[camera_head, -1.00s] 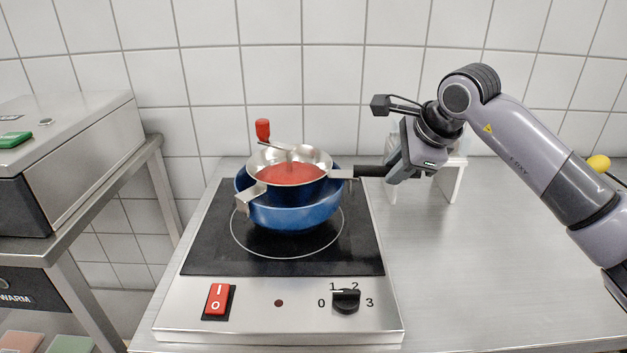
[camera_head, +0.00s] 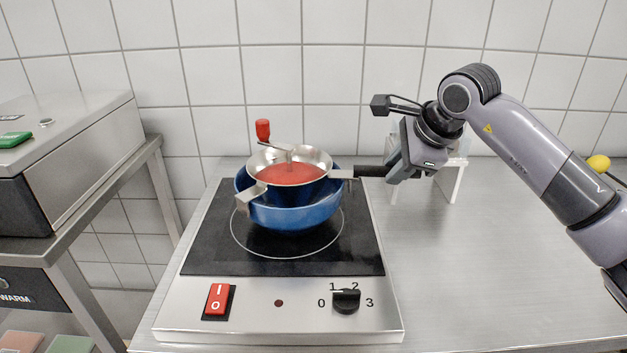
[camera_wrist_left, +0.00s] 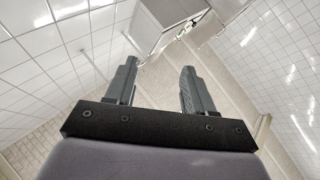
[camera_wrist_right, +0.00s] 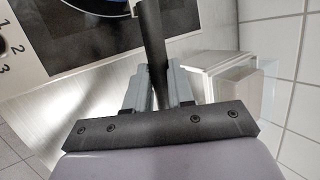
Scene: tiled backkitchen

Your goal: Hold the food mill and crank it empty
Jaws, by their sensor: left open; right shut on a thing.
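The food mill (camera_head: 327,158) is a steel bowl holding red sauce (camera_head: 290,174). It sits over a blue pot (camera_head: 295,217) on the hob. Its crank with a red knob (camera_head: 263,129) stands up at the back left of the bowl. Its black handle (camera_head: 370,171) points right. My right gripper (camera_head: 392,172) is shut on that handle, which also shows between the fingers in the right wrist view (camera_wrist_right: 152,45). My left gripper (camera_wrist_left: 158,75) is open and empty in its own wrist view and is out of the head view.
The hob (camera_head: 280,320) has a red switch (camera_head: 218,300) and a black dial (camera_head: 346,299). A white stand (camera_head: 456,180) is behind my right gripper. A steel appliance (camera_head: 75,150) stands on a table at left. The counter (camera_head: 480,270) at right is clear.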

